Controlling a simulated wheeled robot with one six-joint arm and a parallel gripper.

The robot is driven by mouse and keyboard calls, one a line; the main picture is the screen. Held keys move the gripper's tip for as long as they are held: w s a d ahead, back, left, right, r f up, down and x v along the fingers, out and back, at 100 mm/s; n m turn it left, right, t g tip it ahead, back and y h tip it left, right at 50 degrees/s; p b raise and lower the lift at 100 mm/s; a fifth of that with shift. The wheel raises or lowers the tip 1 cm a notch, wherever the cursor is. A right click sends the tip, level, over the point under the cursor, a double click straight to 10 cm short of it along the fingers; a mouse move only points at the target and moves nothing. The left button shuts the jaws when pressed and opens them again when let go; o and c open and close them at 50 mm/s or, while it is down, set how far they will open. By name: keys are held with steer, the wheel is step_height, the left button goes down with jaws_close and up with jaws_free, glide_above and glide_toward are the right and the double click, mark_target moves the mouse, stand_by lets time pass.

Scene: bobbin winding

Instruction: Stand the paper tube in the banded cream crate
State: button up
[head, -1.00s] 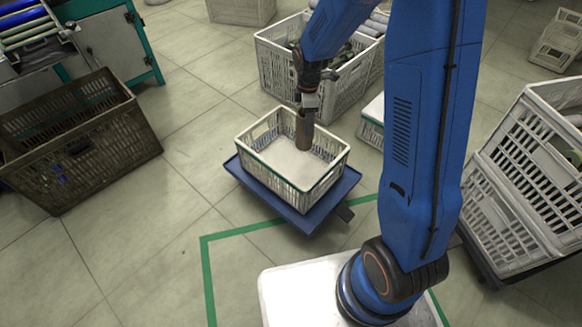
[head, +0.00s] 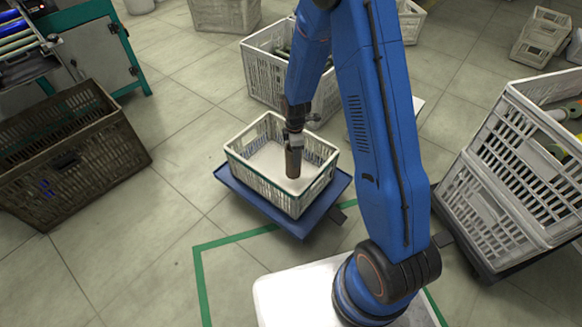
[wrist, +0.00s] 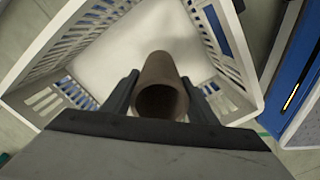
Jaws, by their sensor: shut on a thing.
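The cream crate (head: 262,186) has a green band along its rim and stands on a blue platform in the middle of the head view. It is open and looks empty inside, apart from the tube. My gripper (head: 294,147) is shut on the brown paper tube (head: 293,165), which hangs upright inside the crate's outline. In the wrist view the tube (wrist: 160,72) sits between the two dark fingers (wrist: 160,92), its hollow near end facing the camera. The crate's walls (wrist: 38,72) surround it. I cannot tell whether the tube's lower end touches the crate floor.
The blue platform (head: 240,195) sticks out around the crate. A filled light crate (head: 262,75) stands behind, a dark brown crate (head: 75,165) at left, and tilted white crates (head: 490,215) at right. Floor with green tape (head: 202,280) is open in front.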

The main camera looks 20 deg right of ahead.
step_height(320, 180, down, 6)
steer(key=shift+f, duration=0.2)
stand_by(0.3)
steer(key=o, duration=1.2)
steer(key=shift+f, duration=0.1)
steer(key=shift+c, duration=0.2)
